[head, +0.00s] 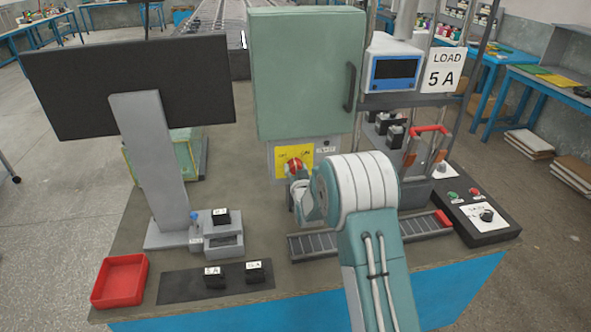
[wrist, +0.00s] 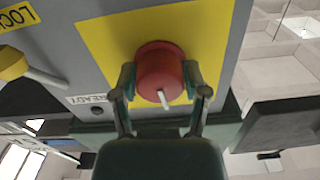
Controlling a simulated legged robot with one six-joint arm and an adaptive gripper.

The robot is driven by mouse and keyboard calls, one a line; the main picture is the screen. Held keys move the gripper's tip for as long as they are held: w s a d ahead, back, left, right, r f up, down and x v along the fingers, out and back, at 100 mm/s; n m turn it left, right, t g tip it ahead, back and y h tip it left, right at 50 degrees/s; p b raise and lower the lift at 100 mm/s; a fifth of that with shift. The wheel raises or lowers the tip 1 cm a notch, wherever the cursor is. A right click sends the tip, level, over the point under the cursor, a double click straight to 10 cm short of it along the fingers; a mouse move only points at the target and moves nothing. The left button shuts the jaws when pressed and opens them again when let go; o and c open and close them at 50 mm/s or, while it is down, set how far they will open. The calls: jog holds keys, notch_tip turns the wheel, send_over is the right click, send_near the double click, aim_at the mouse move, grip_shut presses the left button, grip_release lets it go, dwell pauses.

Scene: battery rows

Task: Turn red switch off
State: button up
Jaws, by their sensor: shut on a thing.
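The red switch (head: 295,166) is a round knob on a yellow plate (head: 281,156), on the grey panel below the green cabinet. In the wrist view the red switch (wrist: 160,72) has a white pointer mark that points down and slightly right in that tilted picture. My gripper (wrist: 161,80) has one finger on each side of the knob and is shut on it. In the head view my gripper (head: 297,180) is at the panel, and my arm partly hides it. The OFF and ON lettering on the plate is too small to read surely.
The green cabinet (head: 305,75) with a dark handle stands above the panel. A monitor (head: 130,85) is at left, a red tray (head: 119,281) at front left. A conveyor (head: 330,243) and a black control box (head: 478,216) lie in front and at right. A LOAD 5 A sign (head: 444,70) is at upper right.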

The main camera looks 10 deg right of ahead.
jog(key=n, duration=0.4)
jog(key=shift+f+n, duration=0.1)
jog(key=shift+n, duration=1.8)
jog(key=o, duration=1.1)
jog(key=shift+w+a, duration=0.1)
jog(key=shift+o, duration=0.2)
